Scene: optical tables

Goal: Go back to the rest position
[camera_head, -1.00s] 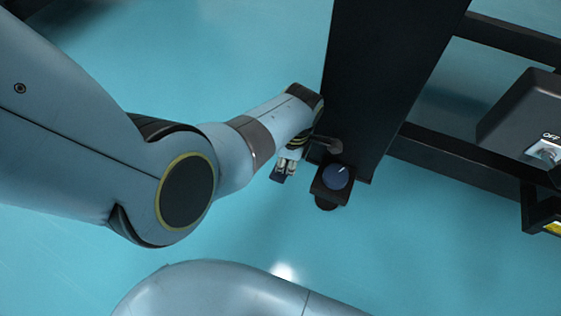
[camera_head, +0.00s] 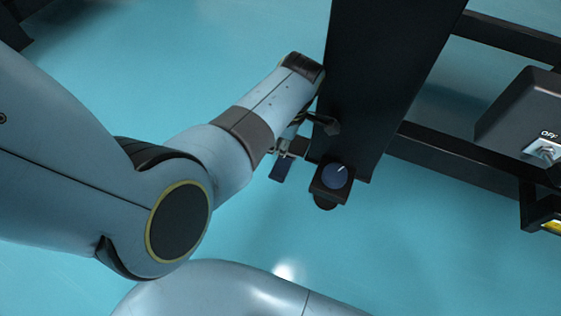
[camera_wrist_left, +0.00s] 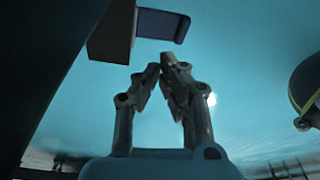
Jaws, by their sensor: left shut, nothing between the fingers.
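My left arm reaches in from the left in the head view. My left gripper (camera_head: 328,124) is mostly hidden behind the wrist, with a dark fingertip part showing against the black upright. In the left wrist view the gripper (camera_wrist_left: 161,64) has its fingertips together, with nothing between them. A small black box with a blue round dial (camera_head: 336,176) is at the end of the upright, below the gripper in the picture and apart from it. In the wrist view a blue-grey knob-like part (camera_wrist_left: 163,25) on a dark box shows beyond the fingertips. My right gripper does not show.
The black upright (camera_head: 385,75) stands close beside my left wrist. Black frame bars (camera_head: 450,150) and a dark box with an OFF switch (camera_head: 543,151) are at the right. The turquoise floor (camera_head: 400,260) is clear below the dial.

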